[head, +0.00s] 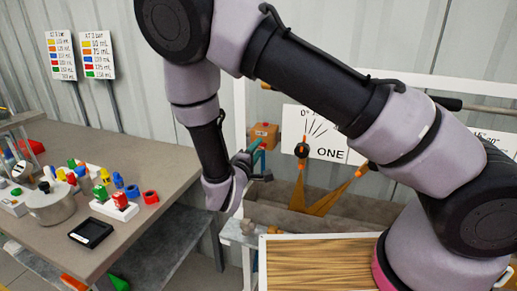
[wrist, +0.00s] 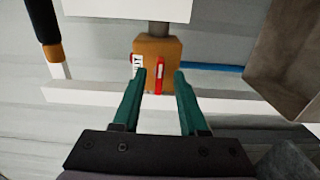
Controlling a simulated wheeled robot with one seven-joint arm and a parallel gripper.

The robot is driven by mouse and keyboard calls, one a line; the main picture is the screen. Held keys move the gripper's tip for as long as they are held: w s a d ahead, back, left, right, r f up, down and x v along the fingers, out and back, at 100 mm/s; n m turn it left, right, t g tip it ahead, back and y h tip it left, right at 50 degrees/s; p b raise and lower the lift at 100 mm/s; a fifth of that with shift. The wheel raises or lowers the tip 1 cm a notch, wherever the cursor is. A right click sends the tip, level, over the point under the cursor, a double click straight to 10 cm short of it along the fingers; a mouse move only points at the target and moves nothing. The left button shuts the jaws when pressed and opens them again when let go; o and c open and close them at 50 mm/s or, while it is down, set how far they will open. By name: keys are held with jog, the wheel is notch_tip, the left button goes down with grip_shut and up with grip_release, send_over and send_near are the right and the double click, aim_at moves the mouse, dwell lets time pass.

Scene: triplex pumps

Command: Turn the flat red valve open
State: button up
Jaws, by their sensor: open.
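The flat red valve handle (wrist: 159,76) shows as a narrow red bar on an orange-brown valve body (wrist: 146,48) in the wrist view. The bar runs up and down in that picture. A small white label with dark marks sits left of it. My gripper (wrist: 160,76) is open, its two teal fingers on either side of the bar. I cannot tell whether they touch it or how far short of it they are. In the head view an orange box with a red spot (head: 264,135) stands just behind my gripper (head: 262,160), whose far side is partly hidden.
A blue pipe (wrist: 213,69) runs right from the valve body, and a grey trough (wrist: 288,65) lies beyond. In the head view a bench (head: 165,178) with coloured parts stands left. A dial board marked ONE (head: 328,153) is right of my gripper, partly behind my arm.

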jog(key=v, duration=0.9)
jog(key=shift+s, duration=0.2)
jog(key=shift+r, duration=0.1)
jog(key=d+r+m+g+h, duration=0.1)
jog(key=d+r+m+g, duration=0.6)
jog(key=d, duration=0.4)
jog(key=d+r+m+g+h, duration=0.1)
jog(key=d+r+m+g, duration=0.3)
jog(key=d+r+g, duration=0.55)
jog(key=s+d+r+m+t+y, duration=0.3)
jog(key=s+d+r+y, duration=0.1)
jog(key=r+y, duration=0.1)
jog(key=s+d+r+m+t+y, duration=0.3)
jog(key=s+d+r+m+y, duration=0.1)
jog(key=r, duration=0.4)
jog(key=shift+s+r+t+y, duration=0.3)
jog(key=shift+r+t+y, duration=0.05)
jog(key=shift+y, duration=0.25)
